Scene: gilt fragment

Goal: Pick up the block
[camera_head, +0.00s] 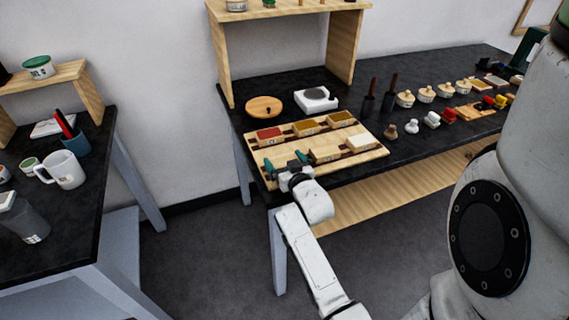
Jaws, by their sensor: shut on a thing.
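A light wooden tray (377,151) lies near the front left corner of the dark table. On it are a red block (270,135), two amber-topped blocks (305,127) (342,119), a tan block (325,156) and a white-topped block (360,142). My gripper (285,161), with teal fingertips, is low over the tray's front left part, left of the tan block. It is shut on a small block there. My gripper mostly hides that block, so I cannot tell its colour or whether it touches the tray.
Behind the tray are a round wooden lid (264,106) and a white square dish (316,99). A wooden shelf (220,50) stands over them. Dark upright tools (369,104) and several small jars (405,99) are to the right. A second table (95,195) holds a white mug (65,170).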

